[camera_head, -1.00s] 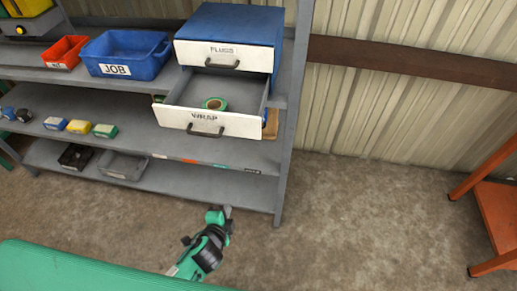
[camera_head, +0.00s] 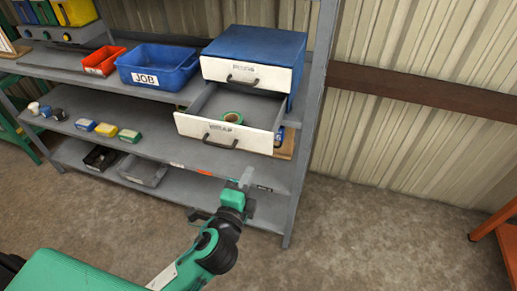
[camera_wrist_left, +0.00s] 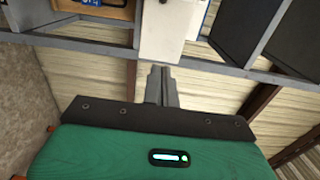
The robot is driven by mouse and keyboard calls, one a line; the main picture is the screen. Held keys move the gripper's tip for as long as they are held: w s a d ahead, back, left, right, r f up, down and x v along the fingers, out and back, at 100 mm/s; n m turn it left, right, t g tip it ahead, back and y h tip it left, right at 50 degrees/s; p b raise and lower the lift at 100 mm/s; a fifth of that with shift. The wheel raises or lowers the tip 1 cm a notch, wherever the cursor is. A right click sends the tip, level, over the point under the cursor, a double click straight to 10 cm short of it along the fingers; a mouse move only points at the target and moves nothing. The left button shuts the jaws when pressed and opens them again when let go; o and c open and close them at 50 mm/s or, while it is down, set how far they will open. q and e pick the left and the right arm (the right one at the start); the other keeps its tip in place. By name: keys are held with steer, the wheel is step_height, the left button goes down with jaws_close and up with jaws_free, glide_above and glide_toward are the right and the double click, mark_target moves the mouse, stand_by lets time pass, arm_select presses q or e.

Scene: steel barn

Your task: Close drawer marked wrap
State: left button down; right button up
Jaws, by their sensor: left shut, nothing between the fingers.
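The drawer marked WRAP (camera_head: 225,132) is pulled out of the blue cabinet (camera_head: 255,41) on the shelf rack. The drawer above (camera_head: 245,75) is shut. My left gripper (camera_head: 246,178) is shut and empty, below and slightly right of the open drawer's front, apart from it. In the left wrist view its fingers (camera_wrist_left: 161,82) are together, pointing toward a white panel (camera_wrist_left: 163,30), perhaps the drawer. My right gripper is not in view.
The grey rack's shelf edges and right post (camera_head: 306,150) are close to my left gripper. A blue JOB bin (camera_head: 157,68) and red bin (camera_head: 104,61) stand left of the cabinet. An orange stand (camera_head: 497,222) is at far right. The floor between is clear.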

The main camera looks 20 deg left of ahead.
mark_target(276, 116)
arm_select(q)
steer(key=w+p, duration=0.2)
steer(key=w, duration=0.6)
steer(key=shift+w+d+p, duration=0.1)
steer(key=shift+w+p, duration=0.25)
steer(key=shift+w, duration=0.05)
steer(key=shift+w, duration=0.1)
steer(key=w, duration=0.6)
steer(key=w+b, duration=0.1)
steer(key=w, duration=0.5)
steer(key=w+b, duration=0.1)
steer(key=w, duration=0.6)
steer(key=shift+w+d, duration=0.1)
steer(key=shift+d, duration=0.25)
steer(key=shift+w+b, duration=0.25)
steer(key=shift+b, duration=0.05)
steer(key=shift+r, duration=0.25)
steer(key=shift+a+r, duration=0.1)
steer(key=shift+r, duration=0.05)
